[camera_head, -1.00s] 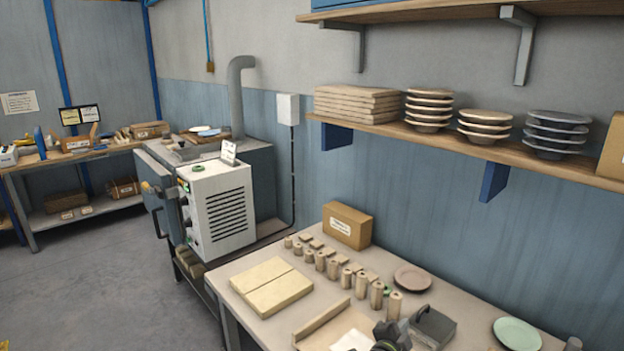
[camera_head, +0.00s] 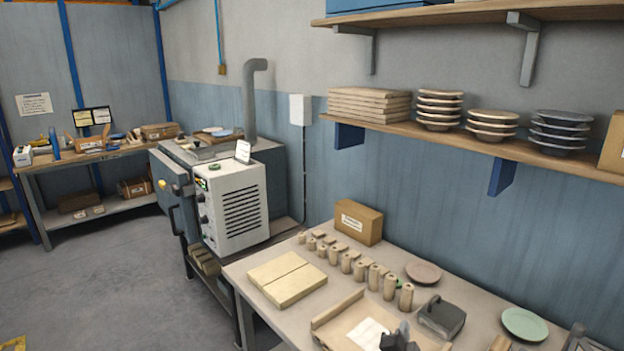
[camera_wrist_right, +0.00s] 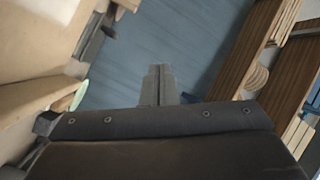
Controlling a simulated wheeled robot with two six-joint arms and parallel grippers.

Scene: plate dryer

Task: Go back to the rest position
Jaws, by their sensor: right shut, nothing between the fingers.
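My right gripper (camera_head: 400,339) shows at the bottom edge of the head view, in front of the shallow wooden tray (camera_head: 335,313) on the table. It is shut and holds nothing. In the right wrist view its dark fingers (camera_wrist_right: 158,85) are together, with the blue wall behind them. The fingers look clear of other things. My left gripper is out of view.
The table (camera_head: 258,312) holds boards (camera_head: 286,278), several clay cylinders (camera_head: 388,287), a pink plate (camera_head: 423,272), a green plate (camera_head: 524,324) and a dark block (camera_head: 441,316). A wall shelf (camera_head: 470,145) bears stacked bowls. Open floor (camera_head: 120,290) lies left of the dryer (camera_head: 232,205).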

